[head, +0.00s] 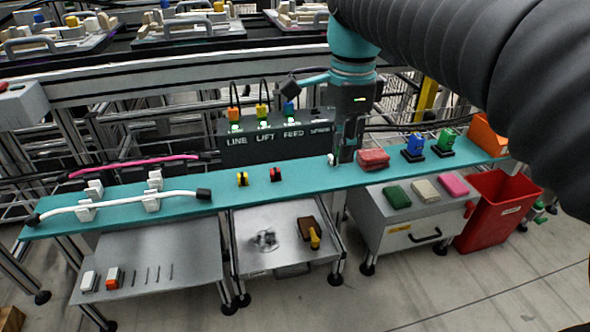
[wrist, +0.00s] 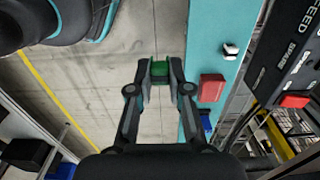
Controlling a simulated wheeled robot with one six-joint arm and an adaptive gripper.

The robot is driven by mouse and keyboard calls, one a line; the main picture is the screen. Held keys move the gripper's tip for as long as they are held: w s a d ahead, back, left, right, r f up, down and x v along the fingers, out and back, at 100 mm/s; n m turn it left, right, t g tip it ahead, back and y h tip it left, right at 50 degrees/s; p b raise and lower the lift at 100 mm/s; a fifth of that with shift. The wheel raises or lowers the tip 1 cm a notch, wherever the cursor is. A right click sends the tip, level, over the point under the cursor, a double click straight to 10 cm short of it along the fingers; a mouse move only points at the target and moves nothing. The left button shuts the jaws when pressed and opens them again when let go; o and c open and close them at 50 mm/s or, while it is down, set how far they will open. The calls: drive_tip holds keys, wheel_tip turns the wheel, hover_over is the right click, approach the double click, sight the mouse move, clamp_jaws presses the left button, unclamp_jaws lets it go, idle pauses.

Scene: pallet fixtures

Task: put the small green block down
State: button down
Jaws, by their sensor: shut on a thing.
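The small green block (wrist: 159,70) is between the fingertips of my gripper (wrist: 160,80), which is shut on it, in the wrist view. Concrete floor shows behind the block, with the teal shelf's edge to its right. In the head view my gripper (head: 347,148) points down near the teal shelf (head: 300,177), close to the red block. The held block cannot be made out there.
A red block (head: 373,159) and a small white piece (head: 331,159) lie on the shelf. Blue (head: 413,146) and green (head: 444,141) pieces stand to the right. Green, beige and pink pads lie on the grey cabinet (head: 405,228). A red bin (head: 490,215) stands beside it.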

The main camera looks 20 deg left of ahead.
hover_over(306, 174)
wheel_tip(306, 174, down, 7)
drive_tip(key=shift+r, duration=0.1)
drive_tip(key=shift+f, duration=2.05)
drive_tip(key=shift+f, duration=0.15)
drive_tip(key=c, duration=1.1)
unclamp_jaws()
wheel_tip(306, 174, up, 12)
drive_tip(key=p, duration=0.2)
drive_tip(key=shift+r, duration=0.2)
